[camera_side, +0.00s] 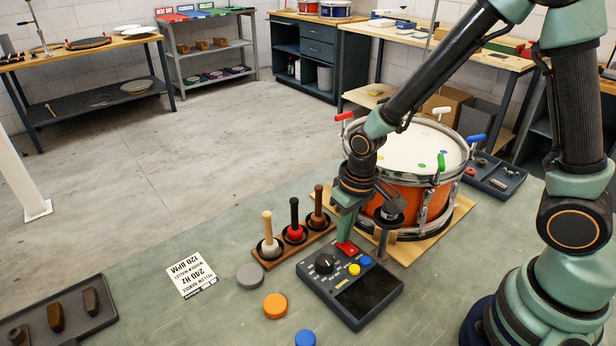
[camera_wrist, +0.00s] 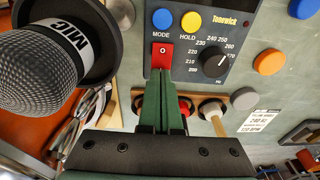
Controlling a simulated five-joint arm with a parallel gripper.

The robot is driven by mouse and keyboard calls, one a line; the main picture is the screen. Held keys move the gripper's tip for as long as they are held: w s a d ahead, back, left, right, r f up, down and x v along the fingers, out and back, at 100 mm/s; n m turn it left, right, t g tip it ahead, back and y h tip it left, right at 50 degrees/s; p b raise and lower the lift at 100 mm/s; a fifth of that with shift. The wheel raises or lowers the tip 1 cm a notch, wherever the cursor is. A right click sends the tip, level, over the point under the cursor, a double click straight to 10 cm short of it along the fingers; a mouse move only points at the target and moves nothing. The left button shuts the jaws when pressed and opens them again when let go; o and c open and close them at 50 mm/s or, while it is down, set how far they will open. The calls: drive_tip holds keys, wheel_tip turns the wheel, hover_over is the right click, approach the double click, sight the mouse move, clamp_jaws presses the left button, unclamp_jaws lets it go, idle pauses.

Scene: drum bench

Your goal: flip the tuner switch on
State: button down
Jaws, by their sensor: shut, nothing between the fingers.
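The tuner (camera_side: 320,285) is a dark box lying on the bench, with a screen, a black knob (camera_side: 325,263), a yellow button (camera_side: 354,269) and a blue button (camera_side: 366,260). Its red switch (camera_side: 349,249) sits at the edge near the drum. In the wrist view the switch (camera_wrist: 162,52) shows a white "O" on its visible end; its other end is hidden behind my fingers. My gripper (camera_side: 344,238) is shut and empty, pointing down with its green fingertips (camera_wrist: 161,73) at the switch. I cannot tell whether they touch it.
A microphone (camera_wrist: 40,72) stands close beside my gripper. The orange drum (camera_side: 395,195) is just behind it. A wooden rack (camera_side: 270,262) with several mallets stands left of the tuner. Grey (camera_side: 250,275), orange (camera_side: 275,305) and blue (camera_side: 305,338) discs and a card (camera_side: 191,275) lie nearby.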

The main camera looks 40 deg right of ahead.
drive_tip(key=shift+f, duration=0.15)
drive_tip(key=shift+w+f, duration=0.1)
drive_tip(key=shift+f, duration=0.05)
idle(0.4)
drive_tip(key=shift+s+r, duration=0.25)
drive_tip(key=shift+s, duration=0.5)
drive_tip(key=shift+r, duration=0.1)
wheel_tip(320, 180, up, 14)
drive_tip(key=w, duration=0.1)
drive_tip(key=shift+w, duration=0.35)
idle(0.3)
